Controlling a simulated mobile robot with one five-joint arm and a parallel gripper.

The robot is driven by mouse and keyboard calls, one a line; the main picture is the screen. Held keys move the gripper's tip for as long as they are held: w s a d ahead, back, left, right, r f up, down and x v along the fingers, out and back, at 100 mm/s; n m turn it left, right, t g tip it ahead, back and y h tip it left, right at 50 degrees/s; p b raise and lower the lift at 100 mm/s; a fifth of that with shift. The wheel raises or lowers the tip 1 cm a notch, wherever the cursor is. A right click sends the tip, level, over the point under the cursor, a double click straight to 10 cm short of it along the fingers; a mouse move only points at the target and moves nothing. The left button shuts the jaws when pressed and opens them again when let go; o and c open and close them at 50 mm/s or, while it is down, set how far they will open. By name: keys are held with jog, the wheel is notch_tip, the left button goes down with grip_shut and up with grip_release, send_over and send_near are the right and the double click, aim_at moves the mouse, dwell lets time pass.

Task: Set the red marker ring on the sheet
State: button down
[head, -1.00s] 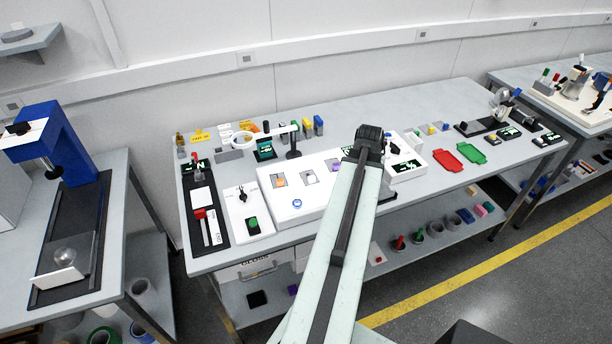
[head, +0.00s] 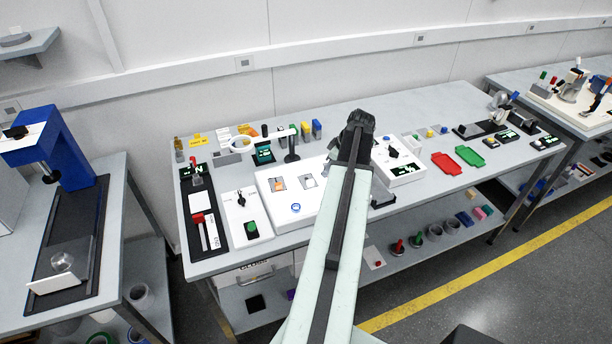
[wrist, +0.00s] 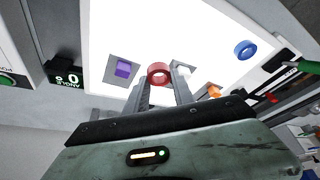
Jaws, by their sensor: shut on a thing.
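The red marker ring (wrist: 158,73) is between the tips of my gripper (wrist: 160,82), which is shut on it, in the wrist view. Behind it is a bright white backlit surface (wrist: 112,25), which I take for the sheet; I cannot tell whether the ring touches it. In the head view the white surface (head: 268,215) lies on the bench, partly covered by my arm. My gripper (head: 360,118) shows only from behind there, and the red ring is hidden.
A blue ring (wrist: 246,50), a purple piece (wrist: 123,69), a white piece (wrist: 183,71) and an orange piece (wrist: 214,91) are around the ring on the white surface. A dark angle display (wrist: 66,78) stands beside it.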

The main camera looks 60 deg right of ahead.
send_near(304, 178)
jog(key=shift+w+d+f, duration=0.15)
jog(key=shift+w+f, duration=0.6)
jog(key=shift+f, duration=0.3)
jog(key=shift+w+b, duration=0.3)
jog(key=shift+w, duration=0.25)
notch_tip(304, 178, down, 4)
jog(key=b, duration=0.3)
jog(key=shift+s+b, duration=0.1)
jog(key=shift+b, duration=0.3)
jog(key=shift+r, duration=0.25)
jog(key=shift+f, duration=0.15)
jog(key=c, duration=1.1)
grip_release()
jog(key=shift+o, duration=0.2)
